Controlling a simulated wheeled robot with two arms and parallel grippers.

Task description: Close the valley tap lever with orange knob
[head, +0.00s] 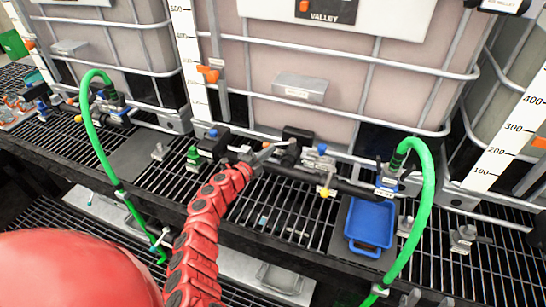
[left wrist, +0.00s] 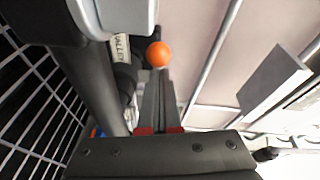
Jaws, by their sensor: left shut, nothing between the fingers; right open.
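The orange knob (left wrist: 159,54) is a round ball on the tap lever in the left wrist view. A pale tag reading VALLEY (left wrist: 122,50) is beside it on the dark tap body. My left gripper (left wrist: 159,82) is shut and empty, its fingertips just short of the knob in the picture; I cannot tell whether they touch. In the head view my left gripper (head: 272,150) reaches the pipework under the middle tank, close to a black valve part (head: 297,134). I cannot make out the orange knob clearly there. My right gripper is not in view.
The middle tank (head: 345,75) sits in a metal cage and bears a VALLEY sign (head: 323,16). A blue tray (head: 371,226) lies right of the arm. Green hoses (head: 425,200) arch at both sides. Blue-handled and yellow fittings crowd the black pipe (head: 350,187) above the grating.

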